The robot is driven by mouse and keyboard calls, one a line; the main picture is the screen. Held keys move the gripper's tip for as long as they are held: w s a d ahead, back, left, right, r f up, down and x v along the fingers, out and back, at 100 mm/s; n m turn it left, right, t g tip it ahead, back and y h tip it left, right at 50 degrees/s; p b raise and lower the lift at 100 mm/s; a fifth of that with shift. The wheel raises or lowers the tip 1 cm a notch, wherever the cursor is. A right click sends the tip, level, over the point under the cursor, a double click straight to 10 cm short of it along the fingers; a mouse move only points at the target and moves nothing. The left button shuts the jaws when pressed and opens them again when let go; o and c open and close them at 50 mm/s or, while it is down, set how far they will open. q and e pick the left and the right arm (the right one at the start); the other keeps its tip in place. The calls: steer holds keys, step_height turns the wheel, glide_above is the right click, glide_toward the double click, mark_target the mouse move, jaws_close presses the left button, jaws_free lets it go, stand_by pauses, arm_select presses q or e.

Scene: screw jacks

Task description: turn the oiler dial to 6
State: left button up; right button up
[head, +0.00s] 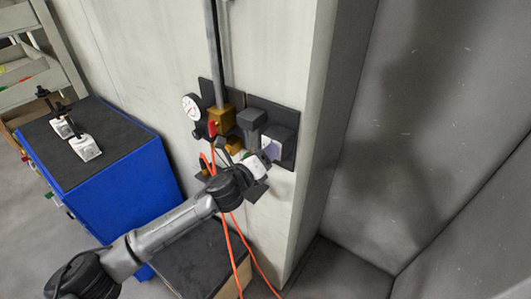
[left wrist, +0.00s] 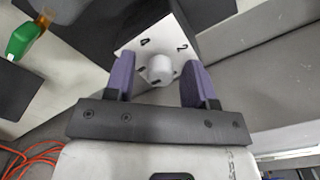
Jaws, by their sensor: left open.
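The oiler dial is a round white knob (left wrist: 160,70) on a pale plate (left wrist: 178,36) with small dark marks, only partly legible in the left wrist view. In the head view the plate (head: 272,147) sits on a dark panel on the wall. My left gripper (head: 265,160) is at the panel, just below and in front of the plate. In the left wrist view its two purple fingers (left wrist: 160,60) are open, one on each side of the knob, with gaps between. The knob is hidden in the head view. My right gripper is not in view.
A round gauge (head: 192,107), a brass-coloured block (head: 222,118) and a red lever (head: 212,129) are left of the dial. Orange hoses (head: 238,250) hang below, close to my left arm. A blue cabinet (head: 125,180) with two white-based jacks (head: 85,148) stands left.

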arm_select(q)
steer(key=shift+c, duration=0.5)
steer(key=c, duration=0.8)
